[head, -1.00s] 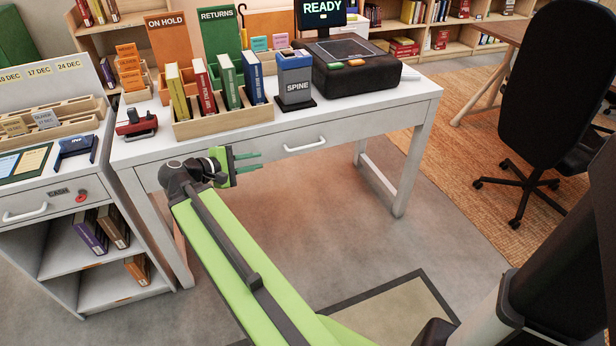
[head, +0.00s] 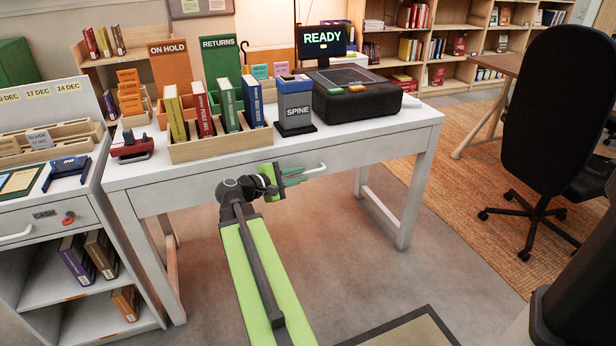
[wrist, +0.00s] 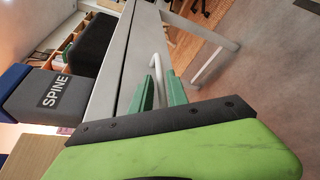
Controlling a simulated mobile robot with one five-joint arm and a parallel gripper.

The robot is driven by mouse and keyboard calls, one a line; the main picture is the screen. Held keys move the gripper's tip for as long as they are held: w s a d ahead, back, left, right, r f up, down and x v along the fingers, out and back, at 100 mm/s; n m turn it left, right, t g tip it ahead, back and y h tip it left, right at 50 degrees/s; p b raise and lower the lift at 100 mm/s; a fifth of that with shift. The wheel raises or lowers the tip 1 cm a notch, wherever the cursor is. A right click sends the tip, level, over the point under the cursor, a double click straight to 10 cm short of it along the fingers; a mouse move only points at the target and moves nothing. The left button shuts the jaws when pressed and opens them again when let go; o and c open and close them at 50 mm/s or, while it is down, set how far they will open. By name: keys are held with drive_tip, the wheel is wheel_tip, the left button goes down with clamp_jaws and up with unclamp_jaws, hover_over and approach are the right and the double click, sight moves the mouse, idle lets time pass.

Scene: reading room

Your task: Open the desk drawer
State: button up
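The white desk (head: 410,118) has a wide drawer (head: 195,188) under its top. The drawer front looks flush with the desk, so it looks closed. Its pale bar handle (head: 315,170) shows just right of my fingertips in the head view, its left part hidden by my gripper (head: 294,176). In the wrist view, the two green fingers of my gripper (wrist: 162,92) stand apart. The handle (wrist: 158,62) reaches into the gap between them. I cannot tell whether either finger touches it.
On the desktop are a book rack (head: 215,145), a grey SPINE box (head: 294,105), a black machine (head: 360,98) and a red stapler (head: 132,147). A CASH cabinet (head: 110,215) stands at left. An office chair (head: 555,110) is at right. Floor before the desk is clear.

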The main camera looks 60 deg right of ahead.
sight(305, 174)
drive_tip(key=x, duration=0.4)
drive_tip(key=shift+c, duration=0.3)
clamp_jaws()
idle(1.1)
